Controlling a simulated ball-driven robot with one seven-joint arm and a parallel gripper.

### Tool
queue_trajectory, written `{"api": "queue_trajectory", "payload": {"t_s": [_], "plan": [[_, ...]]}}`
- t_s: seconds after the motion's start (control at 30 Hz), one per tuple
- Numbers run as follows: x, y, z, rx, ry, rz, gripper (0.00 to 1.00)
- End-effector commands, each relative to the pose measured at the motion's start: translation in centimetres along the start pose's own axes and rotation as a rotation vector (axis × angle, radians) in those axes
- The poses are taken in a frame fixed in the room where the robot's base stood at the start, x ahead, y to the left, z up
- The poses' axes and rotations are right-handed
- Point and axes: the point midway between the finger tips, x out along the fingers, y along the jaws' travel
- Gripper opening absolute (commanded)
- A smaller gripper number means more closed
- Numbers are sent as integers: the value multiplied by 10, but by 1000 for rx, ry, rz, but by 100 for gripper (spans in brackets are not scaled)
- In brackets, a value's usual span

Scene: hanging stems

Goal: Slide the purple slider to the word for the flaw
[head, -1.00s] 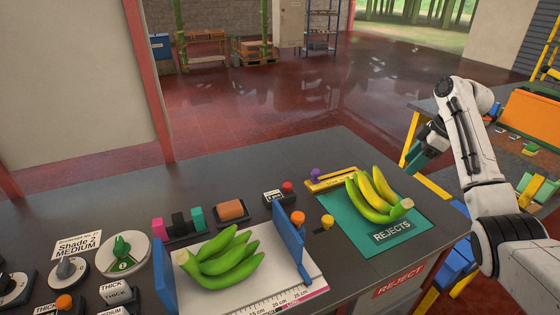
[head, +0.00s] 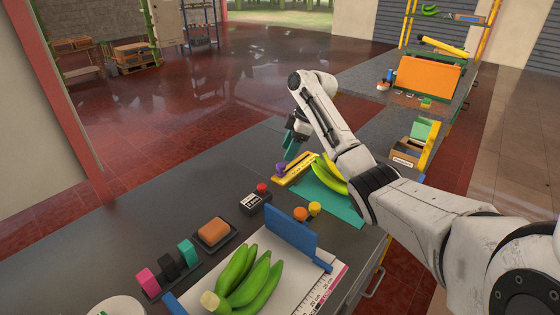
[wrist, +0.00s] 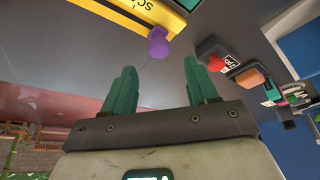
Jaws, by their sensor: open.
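The purple slider (head: 280,168) is a round knob at the left end of a yellow bar (head: 300,165) at the back of the table. In the wrist view the purple slider (wrist: 158,44) stands beyond the fingertips, between them in the picture, apart from both. The yellow bar (wrist: 172,22) carries dark letters, cut off by the frame edge; the words cannot be read in full. My gripper (head: 289,153) is open and empty, just above the slider. Its teal fingers (wrist: 161,72) are spread wide. A yellow-green banana bunch (head: 328,173) lies on the teal mat (head: 340,208), partly behind my arm.
Green bananas (head: 247,280) lie on a white measuring board with a blue upright (head: 291,232). The table left of the bar is clear.

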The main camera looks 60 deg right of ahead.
Motion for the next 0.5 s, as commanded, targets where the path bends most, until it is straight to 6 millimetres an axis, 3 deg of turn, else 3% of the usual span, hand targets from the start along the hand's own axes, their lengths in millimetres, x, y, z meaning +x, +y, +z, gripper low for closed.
{"api": "queue_trajectory", "payload": {"t_s": [0.2,0.5], "plan": [[37,0,0,2,0,-2,58],[58,0,0,1,1,1,58]]}}
